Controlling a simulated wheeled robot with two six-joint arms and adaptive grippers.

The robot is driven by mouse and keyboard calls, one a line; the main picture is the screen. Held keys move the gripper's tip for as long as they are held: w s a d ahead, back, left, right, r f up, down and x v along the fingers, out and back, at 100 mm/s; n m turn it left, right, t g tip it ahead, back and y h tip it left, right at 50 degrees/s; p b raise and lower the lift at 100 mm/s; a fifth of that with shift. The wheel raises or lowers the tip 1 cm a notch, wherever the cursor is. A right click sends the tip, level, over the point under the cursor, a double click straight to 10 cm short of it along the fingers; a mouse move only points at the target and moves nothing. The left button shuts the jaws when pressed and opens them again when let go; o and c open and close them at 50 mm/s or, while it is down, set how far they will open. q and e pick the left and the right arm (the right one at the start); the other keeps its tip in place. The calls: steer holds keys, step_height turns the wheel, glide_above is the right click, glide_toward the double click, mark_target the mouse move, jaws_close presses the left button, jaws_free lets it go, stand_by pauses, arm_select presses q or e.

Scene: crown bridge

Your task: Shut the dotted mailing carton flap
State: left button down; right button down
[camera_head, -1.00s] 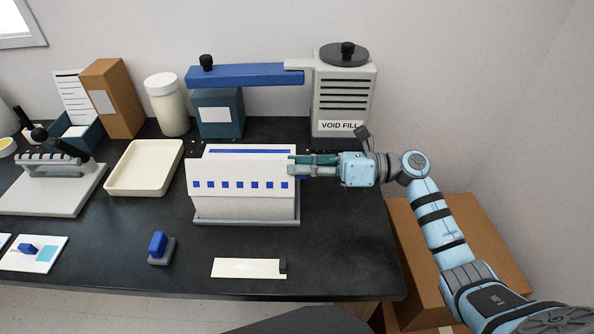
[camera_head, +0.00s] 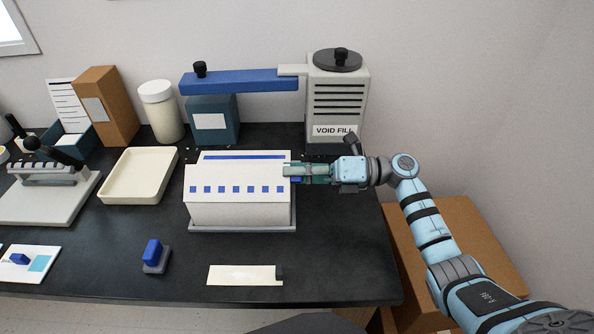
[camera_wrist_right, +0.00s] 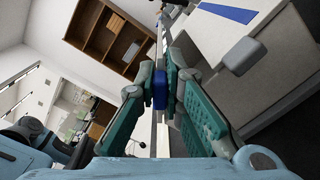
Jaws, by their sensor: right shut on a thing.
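The white mailing carton (camera_head: 240,215) stands on a grey base in the middle of the bench. Its white flap (camera_head: 235,173) bears a row of blue square dots along the front edge and a blue stripe at the back. The flap slopes down toward the front; the head view does not show clearly whether its edge is flush. My right gripper (camera_head: 291,172) is at the carton's right side, shut on a small blue tab (camera_wrist_right: 160,89) beside the flap. The fingers hide much of the tab. My left gripper is not in view.
A void-fill dispenser (camera_head: 337,100) with a blue arm (camera_head: 240,81) stands behind the carton. A cream tray (camera_head: 112,189) lies left. A blue-handled stamp (camera_head: 153,252) and a cream strip (camera_head: 240,275) lie in front. Bench is clear at front right.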

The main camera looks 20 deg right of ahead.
steer(key=c, duration=1.7)
jaws_free()
steer(key=shift+d, duration=0.1)
steer(key=v, duration=1.2)
